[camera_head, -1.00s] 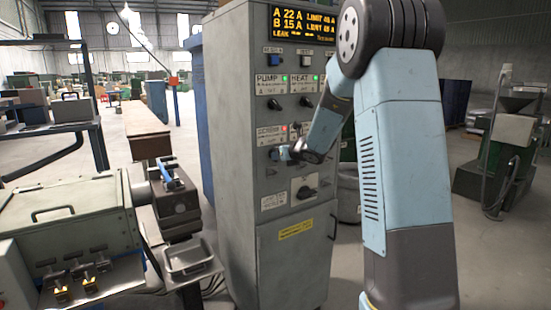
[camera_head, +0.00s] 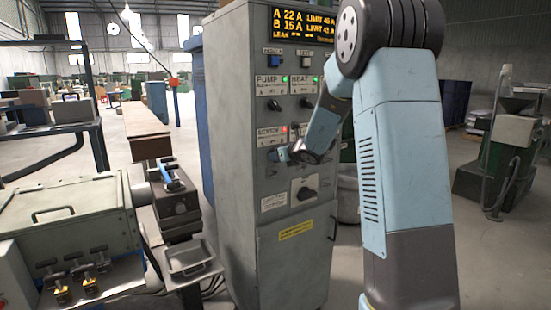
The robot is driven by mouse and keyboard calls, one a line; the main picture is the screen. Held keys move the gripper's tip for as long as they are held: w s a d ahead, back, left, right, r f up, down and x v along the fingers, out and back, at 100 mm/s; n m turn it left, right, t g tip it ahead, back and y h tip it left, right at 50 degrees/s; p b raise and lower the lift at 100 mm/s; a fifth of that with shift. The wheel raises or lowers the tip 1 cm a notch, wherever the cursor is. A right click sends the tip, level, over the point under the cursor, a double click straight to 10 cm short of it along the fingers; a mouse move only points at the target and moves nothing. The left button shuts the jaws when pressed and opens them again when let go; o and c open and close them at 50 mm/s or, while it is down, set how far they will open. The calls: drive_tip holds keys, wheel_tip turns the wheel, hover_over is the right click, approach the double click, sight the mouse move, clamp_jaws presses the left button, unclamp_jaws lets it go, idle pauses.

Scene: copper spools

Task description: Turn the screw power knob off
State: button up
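The SCREW label plate (camera_head: 271,135) is midway up the grey control cabinet (camera_head: 232,130), with a red light (camera_head: 284,129) at its top right. My gripper (camera_head: 281,155) is at the cabinet face just below this plate, where the screw power knob sits. The gripper and wrist largely hide the knob, so I cannot tell its angle or whether the fingers touch it. The fingers are too small and dark to show whether they are open or shut.
The PUMP knob (camera_head: 274,104) and HEAT knob (camera_head: 306,102) are above, each with a green light. A larger black rotary switch (camera_head: 306,193) is below. An amber display (camera_head: 303,24) tops the cabinet. A grey machine (camera_head: 70,215) stands at left.

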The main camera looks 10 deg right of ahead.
drive_tip(key=v, duration=1.3)
drive_tip(key=shift+s, duration=0.3)
drive_tip(key=shift+d+r, duration=0.15)
